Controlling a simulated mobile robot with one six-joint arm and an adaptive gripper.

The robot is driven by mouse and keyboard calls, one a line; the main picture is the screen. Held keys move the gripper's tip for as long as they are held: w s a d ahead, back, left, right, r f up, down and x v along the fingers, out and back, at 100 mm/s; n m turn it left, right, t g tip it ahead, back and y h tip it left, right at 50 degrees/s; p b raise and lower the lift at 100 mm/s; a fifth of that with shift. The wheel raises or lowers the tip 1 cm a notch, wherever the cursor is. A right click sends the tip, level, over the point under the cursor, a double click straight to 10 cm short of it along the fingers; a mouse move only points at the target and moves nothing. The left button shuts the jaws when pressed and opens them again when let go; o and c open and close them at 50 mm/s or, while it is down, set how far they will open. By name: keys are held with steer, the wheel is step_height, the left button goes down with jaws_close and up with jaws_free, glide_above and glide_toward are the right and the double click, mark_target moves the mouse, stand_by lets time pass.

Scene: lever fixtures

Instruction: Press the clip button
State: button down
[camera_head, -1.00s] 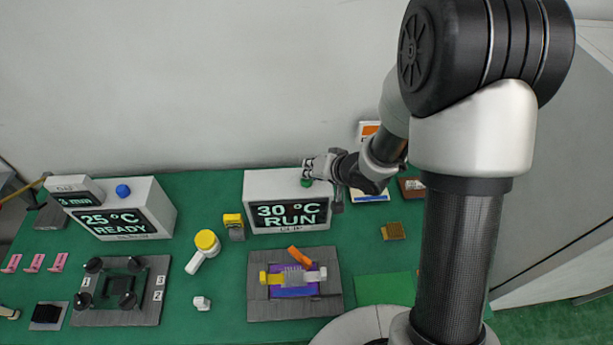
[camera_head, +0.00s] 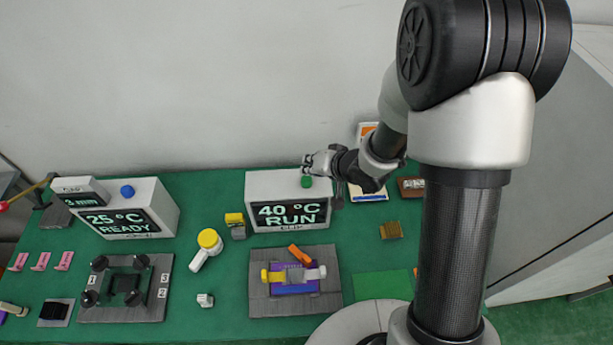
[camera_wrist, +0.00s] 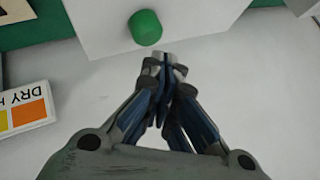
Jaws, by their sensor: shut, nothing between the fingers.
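The clip box (camera_head: 258,190) is a white box on the green table with a dark display reading "40 °C RUN" and the label "CLIP" below. Its green button (camera_head: 306,182) stands on the top near the right end. My gripper (camera_head: 307,165) is above and just behind the button, with a small gap seeming to lie between them. In the wrist view, the green button (camera_wrist: 145,27) is just beyond the fingertips (camera_wrist: 163,57), slightly left. The fingers are shut and empty. Whether they touch the button is hard to tell.
Another white box with a blue button (camera_head: 127,191) reads "25 °C READY". In front of the clip box lies a fixture plate (camera_head: 262,304) with a purple block and orange lever. A yellow-topped white tool (camera_head: 208,240) lies left of it. A "DRY" box (camera_wrist: 28,107) shows in the wrist view.

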mark_target(310, 177)
steer(key=shift+r+p, duration=2.45)
steer(key=shift+f, duration=0.1)
